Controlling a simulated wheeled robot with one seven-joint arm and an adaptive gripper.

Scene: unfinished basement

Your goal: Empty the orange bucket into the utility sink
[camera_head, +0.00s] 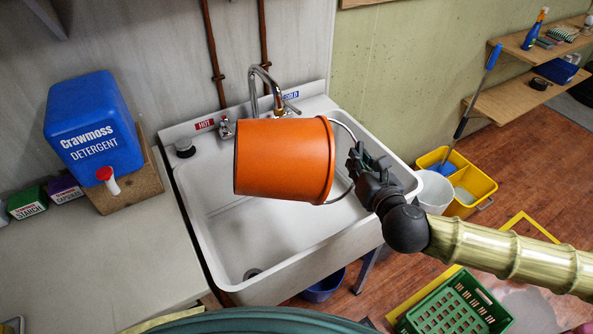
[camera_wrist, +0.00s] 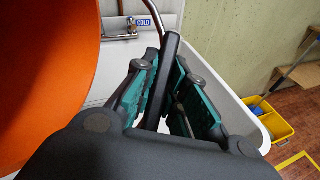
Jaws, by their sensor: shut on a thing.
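The orange bucket (camera_head: 283,158) lies on its side in the air over the utility sink (camera_head: 213,222), its rim to the right and its base to the left. It fills the left of the wrist view (camera_wrist: 40,70). Its wire handle (camera_head: 347,128) loops from the rim to my gripper (camera_head: 362,168). In the wrist view my gripper (camera_wrist: 160,95) has its green-padded fingers closed around the dark grip of that handle (camera_wrist: 172,48). The sink's drain (camera_head: 252,273) is visible in the basin.
The faucet (camera_head: 262,80) rises just behind the bucket. A blue detergent container (camera_head: 93,122) stands on the left counter (camera_head: 100,255). A yellow mop bucket (camera_head: 474,183) and a green crate (camera_head: 455,306) stand on the floor at right. The basin's front is clear.

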